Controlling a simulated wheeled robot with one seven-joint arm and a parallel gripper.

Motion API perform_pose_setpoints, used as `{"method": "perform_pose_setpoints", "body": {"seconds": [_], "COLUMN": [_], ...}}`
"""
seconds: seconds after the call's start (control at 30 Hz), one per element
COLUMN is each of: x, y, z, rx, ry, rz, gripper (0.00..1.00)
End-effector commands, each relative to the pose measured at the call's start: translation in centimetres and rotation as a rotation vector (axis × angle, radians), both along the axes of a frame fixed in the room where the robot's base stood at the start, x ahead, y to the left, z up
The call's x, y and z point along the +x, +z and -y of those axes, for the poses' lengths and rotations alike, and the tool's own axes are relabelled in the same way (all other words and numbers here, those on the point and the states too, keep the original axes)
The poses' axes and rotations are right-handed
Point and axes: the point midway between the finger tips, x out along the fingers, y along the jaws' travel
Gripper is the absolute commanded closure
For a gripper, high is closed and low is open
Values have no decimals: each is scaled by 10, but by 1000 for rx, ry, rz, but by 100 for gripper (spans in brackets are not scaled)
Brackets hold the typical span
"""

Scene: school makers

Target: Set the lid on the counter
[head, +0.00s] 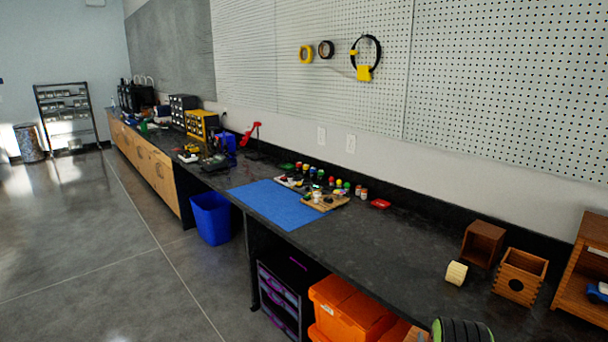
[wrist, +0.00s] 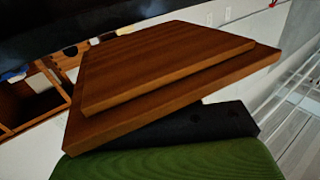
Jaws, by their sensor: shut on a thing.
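The lid (wrist: 175,65) is a reddish-brown wooden board with a smaller raised board on one face. It fills the middle of the wrist view and looks tilted there. My gripper (wrist: 190,140), with a green ribbed pad and a black part in front, is shut on the lid's near edge. In the head view my gripper (head: 461,331) shows only as a green and black ribbed piece at the bottom edge; I cannot clearly make out the lid there. The counter (head: 385,245) is a long dark top running along the wall.
Two open wooden boxes (head: 520,278) and a cream block (head: 456,273) stand on the counter's right part, beside a wooden shelf (head: 585,270). A blue mat (head: 275,205) and small coloured jars lie further left. Bare counter lies between. Orange bins (head: 350,310) sit below.

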Motion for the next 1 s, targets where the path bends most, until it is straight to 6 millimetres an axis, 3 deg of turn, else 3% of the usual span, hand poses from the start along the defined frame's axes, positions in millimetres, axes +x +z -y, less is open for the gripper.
{"method": "perform_pose_setpoints", "body": {"seconds": [0.03,0.1,0.23,0.37,0.6,0.7,1.0], "x": [-8,-20,-39,-47,-47,-47,-47], "y": [-17,-30,-44,-43,7,17,14], "z": [-31,-65,-108,-128,-177,-191,-194], "rx": [0,-1,0,1,5,3,0], "ry": [69,160,292,349,350,349,348], "rz": [-13,-10,-3,3,9,7,6], "gripper": [100,100,100,100,100,100,100]}}
